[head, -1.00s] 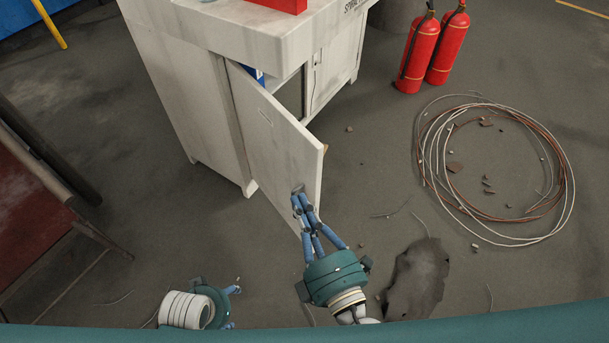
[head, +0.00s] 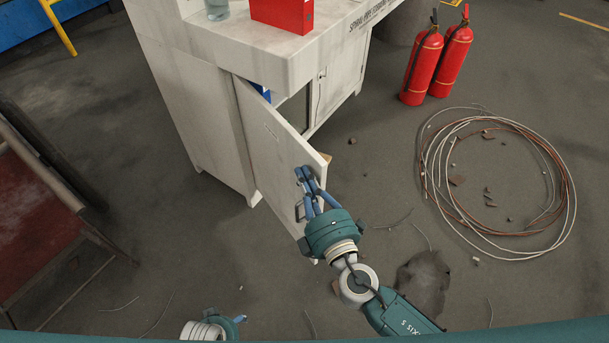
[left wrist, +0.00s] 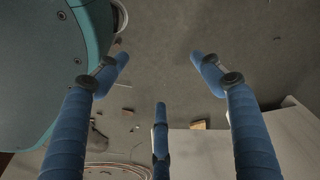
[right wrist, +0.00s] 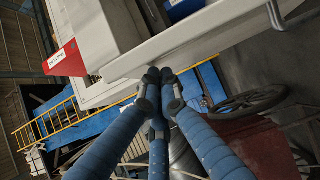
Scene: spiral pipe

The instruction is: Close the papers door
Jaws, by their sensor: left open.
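The papers door (head: 278,145) is a pale, worn panel on the white cabinet (head: 190,100). It stands ajar, swung out toward me, and a strip of blue shows in the gap behind it. My right gripper (head: 306,174) has its blue fingers together at the door's outer face, near its free edge. In the right wrist view the fingertips (right wrist: 161,76) meet beside a pale panel; whether they touch it is unclear. My left gripper (left wrist: 158,72) has its fingers spread and empty above the floor. Only part of it shows at the bottom of the head view.
A red box (head: 283,12) and a clear container (head: 217,10) stand on the cabinet top. Two red extinguishers (head: 421,68) and coiled cable (head: 433,180) are on the right. A red-topped bench (head: 40,210) is on the left. Small debris lies on the floor.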

